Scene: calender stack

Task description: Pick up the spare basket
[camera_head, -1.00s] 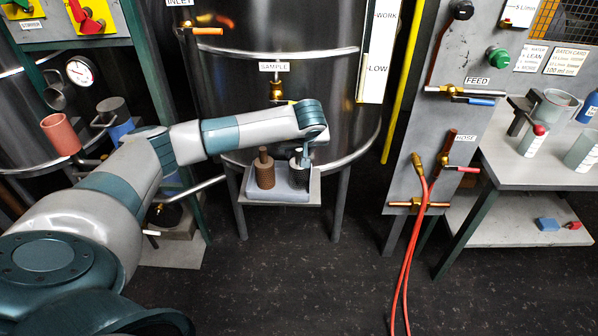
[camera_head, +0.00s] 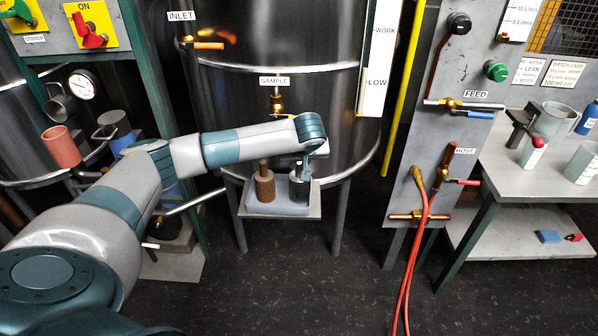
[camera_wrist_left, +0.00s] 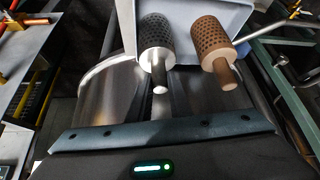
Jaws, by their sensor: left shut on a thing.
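Two perforated cylindrical baskets with upright handles stand side by side on a pale tray (camera_head: 275,209) under the large steel vessel. One is brown (camera_head: 264,187), on the left in the head view; the other is dark silver (camera_head: 299,190), on the right. In the left wrist view the silver basket (camera_wrist_left: 155,32) is ahead in the middle and the brown one (camera_wrist_left: 211,35) to its right. My left gripper (camera_head: 304,174) is over the silver basket and shut on its handle (camera_wrist_left: 158,80). I cannot tell whether this basket is clear of the tray. No label marks either as spare.
The steel vessel (camera_head: 290,110) with its sample valve (camera_head: 276,103) rises close behind the tray. A grey panel (camera_head: 410,185) with red hoses (camera_head: 415,245) stands to the right. A table (camera_head: 500,185) with beakers is further right. The dark floor in front is clear.

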